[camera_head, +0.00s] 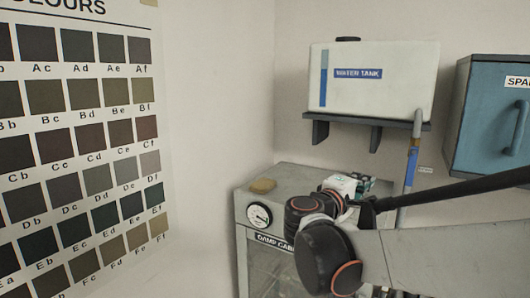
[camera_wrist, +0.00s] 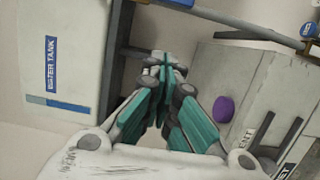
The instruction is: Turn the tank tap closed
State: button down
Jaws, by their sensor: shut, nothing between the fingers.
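The white water tank (camera_head: 375,85) stands on a dark wall shelf in the head view, and its labelled side shows at left in the wrist view (camera_wrist: 75,40). A pipe (camera_head: 411,160) with grey, brownish and blue parts runs down from the tank's lower right. A small label (camera_head: 425,169) sits beside it. I cannot make out the tap handle clearly. My gripper (camera_head: 362,182), with teal and white parts, is left of the pipe and below the shelf. In the wrist view my gripper (camera_wrist: 162,65) is shut and empty, its fingertips near the shelf edge. Contact with the pipe cannot be told.
A grey cabinet (camera_head: 285,180) with a dial gauge (camera_head: 259,216) and a tan lump (camera_head: 263,186) stands below the tank. A blue wall cabinet (camera_head: 490,120) is at right. A purple object (camera_wrist: 223,108) shows in the wrist view. A colour chart (camera_head: 85,150) covers the left wall.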

aim_at(411, 166)
jog(key=w+d, duration=0.4)
jog(key=d, duration=0.6)
jog(key=shift+w+d+p, duration=0.25)
jog(key=shift+d+p, duration=0.15)
jog(key=shift+p, duration=0.05)
jog(key=shift+s, duration=0.1)
